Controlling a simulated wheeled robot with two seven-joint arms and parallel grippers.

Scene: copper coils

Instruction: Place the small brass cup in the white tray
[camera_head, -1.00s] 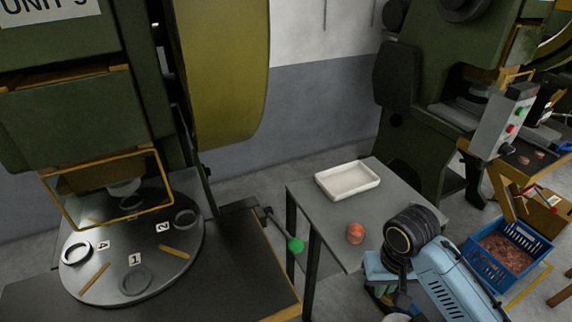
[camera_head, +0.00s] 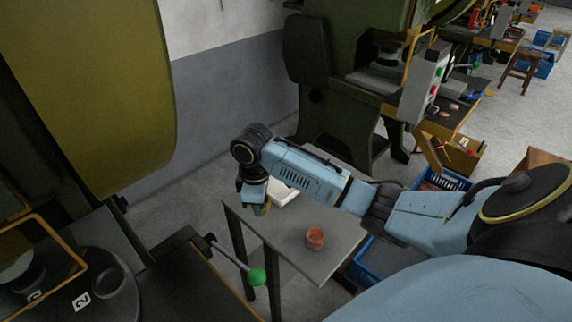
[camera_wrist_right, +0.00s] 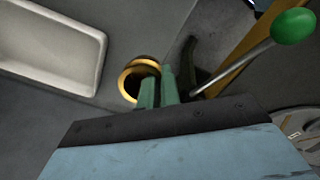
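The small brass cup (camera_wrist_right: 127,84) shows in the right wrist view as a shiny yellow ring with a dark inside, at the tips of my right gripper (camera_wrist_right: 158,88). The green fingers are close together over the right part of its rim and appear shut on its wall. In the head view the right gripper (camera_head: 259,209) is at the table's back left corner, just left of the tray; the cup cannot be made out there. The white tray (camera_head: 284,198) is partly hidden behind my right arm; its empty floor (camera_wrist_right: 45,42) shows in the wrist view. My left gripper is not in view.
A reddish copper cup (camera_head: 315,238) stands on the grey table (camera_head: 290,255), front of the tray. A lever with a green knob (camera_head: 256,276) sticks out near the table's left side. A blue crate (camera_head: 385,258) stands beyond the table's right edge.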

